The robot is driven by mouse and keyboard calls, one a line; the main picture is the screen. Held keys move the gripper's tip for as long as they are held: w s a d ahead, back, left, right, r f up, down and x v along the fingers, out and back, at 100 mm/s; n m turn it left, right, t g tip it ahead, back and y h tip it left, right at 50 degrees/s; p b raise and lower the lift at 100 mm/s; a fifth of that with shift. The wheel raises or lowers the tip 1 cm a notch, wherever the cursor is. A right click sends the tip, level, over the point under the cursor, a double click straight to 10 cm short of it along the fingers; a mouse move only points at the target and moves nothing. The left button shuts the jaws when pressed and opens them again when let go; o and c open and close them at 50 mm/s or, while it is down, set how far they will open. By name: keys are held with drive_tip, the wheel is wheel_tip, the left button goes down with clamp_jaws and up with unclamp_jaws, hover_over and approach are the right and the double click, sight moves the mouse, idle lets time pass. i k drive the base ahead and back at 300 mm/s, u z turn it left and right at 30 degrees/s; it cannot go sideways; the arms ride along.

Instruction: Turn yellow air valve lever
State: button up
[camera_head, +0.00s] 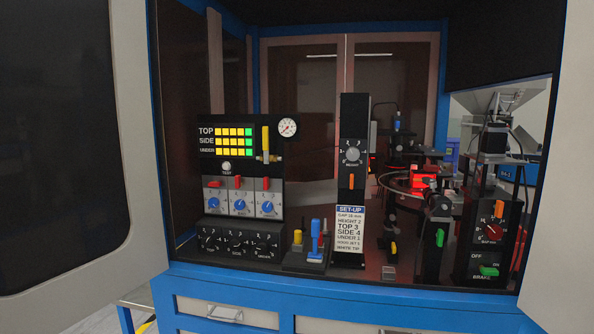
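The yellow air valve lever (265,139) stands upright at the right side of the black control panel (221,165). A small brass-coloured valve body (270,158) shows at its lower end. A round white pressure gauge (287,127) sits just right of the lever. Nothing covers the lever in this view. My gripper is not in view.
The panel is inside a blue-framed cabinet with open doors at left (70,130) and right (560,200). A black column with a dial (353,153) and a set-up sign (350,232) stand right of the lever. A blue-handled joystick-like part (315,240) stands below.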

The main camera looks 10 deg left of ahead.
sight(265, 129)
drive_tip(key=u, duration=0.1)
drive_tip(key=k, duration=0.45)
drive_tip(key=u, duration=1.45)
drive_tip(key=i, duration=0.85)
drive_tip(key=z, duration=0.8)
drive_tip(key=i, duration=0.65)
drive_tip(key=z, duration=0.7)
